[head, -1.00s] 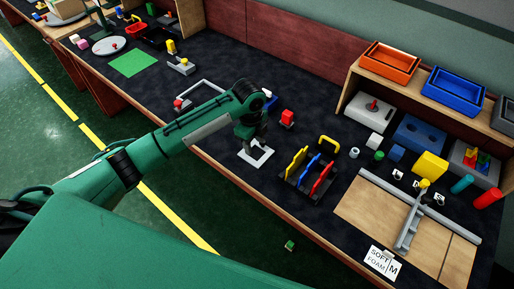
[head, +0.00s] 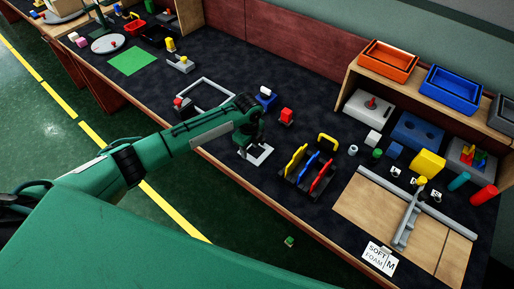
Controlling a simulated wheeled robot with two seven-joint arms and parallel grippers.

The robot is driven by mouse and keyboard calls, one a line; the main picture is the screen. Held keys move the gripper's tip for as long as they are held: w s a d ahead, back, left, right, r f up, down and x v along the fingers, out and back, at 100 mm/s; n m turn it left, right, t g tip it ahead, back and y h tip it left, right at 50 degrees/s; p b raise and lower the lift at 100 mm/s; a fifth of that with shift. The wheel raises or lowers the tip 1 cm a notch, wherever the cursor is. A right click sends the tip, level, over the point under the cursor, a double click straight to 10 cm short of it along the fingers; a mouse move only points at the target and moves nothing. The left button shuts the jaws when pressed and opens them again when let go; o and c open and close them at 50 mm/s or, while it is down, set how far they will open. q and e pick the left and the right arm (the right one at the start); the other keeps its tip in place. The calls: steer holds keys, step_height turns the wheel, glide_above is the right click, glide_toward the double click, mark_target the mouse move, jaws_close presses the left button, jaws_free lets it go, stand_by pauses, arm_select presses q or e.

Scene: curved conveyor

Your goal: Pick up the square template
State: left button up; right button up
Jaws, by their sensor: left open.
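A small white square template (head: 262,157) with an open middle lies on the dark table top near its front edge. My left gripper (head: 246,150) is over its left side, pointing down, and hides part of it. The gripper is open; its fingertips are small and dark, and I cannot tell whether they touch the template. My right gripper is not in view.
A larger grey frame (head: 222,83) lies behind my arm. A red block (head: 286,116) and a blue block (head: 266,97) stand behind the template. A black rack (head: 304,176) with coloured pieces is to the right. Bare table lies between them.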

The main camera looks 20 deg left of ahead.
mark_target(250, 158)
arm_select(q)
steer(key=shift+s+f+p, duration=0.1)
steer(key=shift+f+p, duration=0.2)
steer(key=shift+f, duration=1.6)
jaws_close()
steer(key=shift+r, duration=0.15)
